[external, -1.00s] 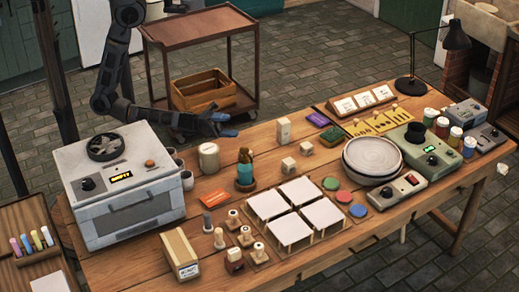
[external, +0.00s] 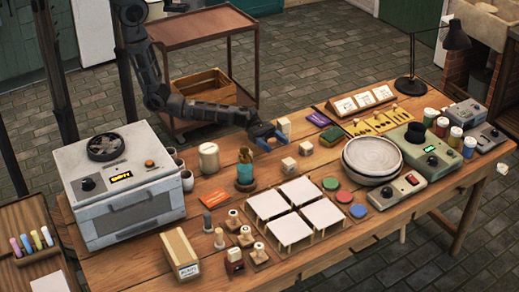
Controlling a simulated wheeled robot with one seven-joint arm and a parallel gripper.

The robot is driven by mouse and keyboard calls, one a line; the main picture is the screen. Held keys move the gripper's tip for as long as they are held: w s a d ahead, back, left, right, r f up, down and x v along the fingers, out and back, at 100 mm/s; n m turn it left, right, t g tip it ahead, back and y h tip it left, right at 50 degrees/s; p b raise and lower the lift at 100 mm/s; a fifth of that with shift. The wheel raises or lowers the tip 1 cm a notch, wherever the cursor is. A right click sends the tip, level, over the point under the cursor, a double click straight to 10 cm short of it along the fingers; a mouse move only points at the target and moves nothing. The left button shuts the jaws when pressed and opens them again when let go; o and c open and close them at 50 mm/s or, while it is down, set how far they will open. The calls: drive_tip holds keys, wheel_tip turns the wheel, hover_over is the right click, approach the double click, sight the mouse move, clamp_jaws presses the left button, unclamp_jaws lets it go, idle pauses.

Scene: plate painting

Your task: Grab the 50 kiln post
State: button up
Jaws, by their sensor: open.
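Three cream blocks that look like kiln posts stand near the middle of the table. The tallest post (external: 285,126) is just behind and right of my gripper, partly covered by it. Two shorter posts, one at the front (external: 289,164) and one to its right (external: 306,148), stand just in front and to the right. No number is readable on any of them, so I cannot tell which is the 50. My gripper (external: 273,141) has blue fingers, is open and empty, and hangs close beside the tallest post; contact cannot be made out.
White tiles on a wooden rack (external: 297,232) lie in front. Stacked plates (external: 372,157) are to the right. A purple box (external: 320,119) lies behind.

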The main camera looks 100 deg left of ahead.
sight(286, 159)
wheel_tip(286, 159, down, 3)
drive_tip(key=shift+w+d+r, duration=0.2)
drive_tip(key=shift+w+d, duration=0.1)
drive_tip(key=shift+d, duration=0.05)
drive_tip(key=shift+w+d, duration=0.15)
drive_tip(key=shift+b+x, duration=0.6)
drive_tip(key=shift+x, duration=2.5)
drive_tip(key=shift+c, duration=0.4)
drive_tip(key=c, duration=1.1)
